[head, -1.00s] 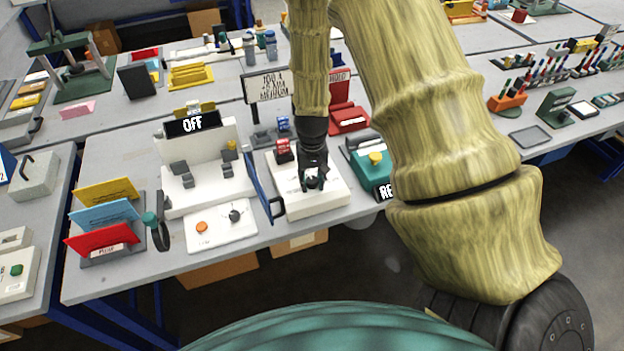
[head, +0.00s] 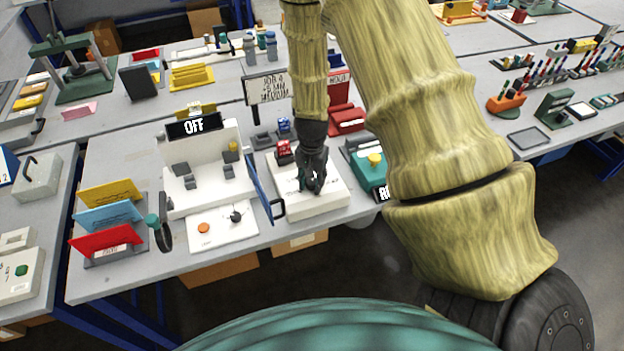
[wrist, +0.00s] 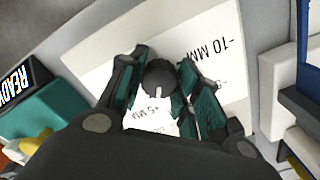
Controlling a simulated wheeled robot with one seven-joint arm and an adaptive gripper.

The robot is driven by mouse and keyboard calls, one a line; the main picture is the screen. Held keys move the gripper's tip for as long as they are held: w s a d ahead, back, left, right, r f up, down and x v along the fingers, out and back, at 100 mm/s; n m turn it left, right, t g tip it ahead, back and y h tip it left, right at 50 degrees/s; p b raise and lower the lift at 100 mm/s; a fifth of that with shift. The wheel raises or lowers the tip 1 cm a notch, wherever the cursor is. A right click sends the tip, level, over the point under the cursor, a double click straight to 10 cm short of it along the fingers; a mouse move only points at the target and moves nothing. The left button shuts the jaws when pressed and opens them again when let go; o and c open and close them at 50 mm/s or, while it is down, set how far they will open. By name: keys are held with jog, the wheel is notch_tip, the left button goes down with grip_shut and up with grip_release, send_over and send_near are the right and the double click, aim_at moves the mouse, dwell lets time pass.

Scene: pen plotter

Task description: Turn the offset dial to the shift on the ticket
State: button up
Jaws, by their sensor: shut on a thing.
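The offset dial (wrist: 159,78) is a dark round knob with a pale pointer line. It stands on a white plate (wrist: 98,66) on the white box (head: 318,203) at the bench's front edge. My gripper (wrist: 157,88) reaches down over it with its fingers on both sides, shut on the knob; it also shows in the head view (head: 313,187). In the wrist view the plate reads "-10 MM" at upper right and what looks like "+5 MM" below the knob; other marks are hidden by my fingers. I cannot make out a ticket with the shift.
The white plotter with the "OFF" display (head: 194,126) and its blue-edged door (head: 260,187) stand left of the box. A teal device (head: 371,170) with a yellow button stands close on the right. A sign (head: 268,89) stands behind.

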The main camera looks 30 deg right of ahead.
aim_at(312, 181)
jog(key=shift+m, duration=1.2)
jog(key=shift+p, duration=0.3)
jog(key=o, duration=1)
jog(key=shift+o, duration=0.2)
notch_tip(312, 181, up, 12)
